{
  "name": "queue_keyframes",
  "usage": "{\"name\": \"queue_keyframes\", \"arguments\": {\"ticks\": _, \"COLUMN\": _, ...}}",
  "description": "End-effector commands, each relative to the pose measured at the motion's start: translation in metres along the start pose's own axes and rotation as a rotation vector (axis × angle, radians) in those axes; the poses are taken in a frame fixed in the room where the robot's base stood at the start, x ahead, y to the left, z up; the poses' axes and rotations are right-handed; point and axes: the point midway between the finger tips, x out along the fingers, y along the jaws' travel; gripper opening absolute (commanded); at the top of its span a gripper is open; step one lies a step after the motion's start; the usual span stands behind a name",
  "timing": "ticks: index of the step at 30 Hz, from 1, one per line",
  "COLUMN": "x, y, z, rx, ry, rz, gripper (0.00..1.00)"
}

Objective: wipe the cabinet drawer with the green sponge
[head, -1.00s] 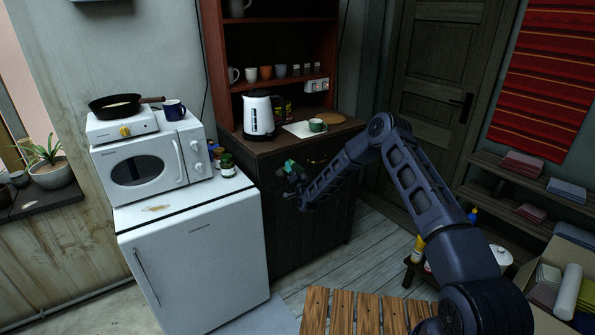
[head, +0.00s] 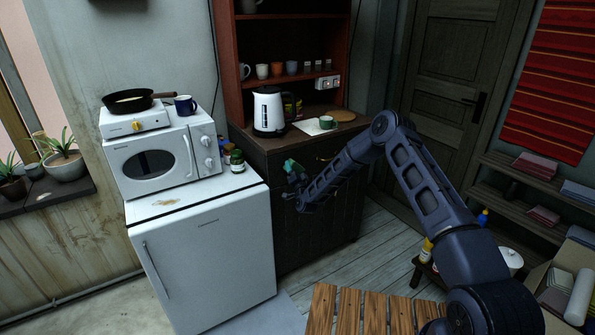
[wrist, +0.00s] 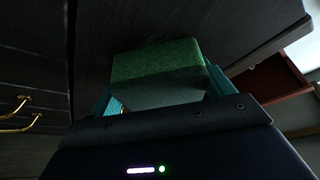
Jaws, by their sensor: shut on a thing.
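The green sponge (wrist: 155,62) is held between the teal fingers of my gripper (wrist: 160,90), and its face points at dark wood in the wrist view. In the head view my gripper (head: 294,172) and the sponge (head: 289,164) are in front of the upper left part of the dark cabinet (head: 300,235), just below its countertop. The cabinet drawer (head: 319,156) is the band under the countertop, partly hidden by my arm. Brass handles (wrist: 18,112) show at the left of the wrist view. I cannot tell whether the sponge touches the wood.
A white fridge (head: 205,250) with a microwave (head: 160,155) and a jar (head: 237,162) stands left of the cabinet. A kettle (head: 269,112) and a green cup (head: 326,122) are on the countertop. A slatted wooden surface (head: 365,312) is at the front.

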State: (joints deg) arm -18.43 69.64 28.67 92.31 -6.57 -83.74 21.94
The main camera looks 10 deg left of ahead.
Motion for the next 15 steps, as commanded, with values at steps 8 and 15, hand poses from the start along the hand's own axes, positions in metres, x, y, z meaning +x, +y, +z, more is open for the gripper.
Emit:
{"name": "queue_keyframes", "arguments": {"ticks": 8, "x": -0.004, "y": -0.020, "z": 0.015, "rx": 0.005, "ry": -0.007, "rz": -0.010, "gripper": 0.68}}
{"name": "queue_keyframes", "arguments": {"ticks": 15, "x": -0.011, "y": -0.030, "z": 0.025, "rx": 0.006, "ry": -0.006, "rz": -0.008, "gripper": 0.68}}
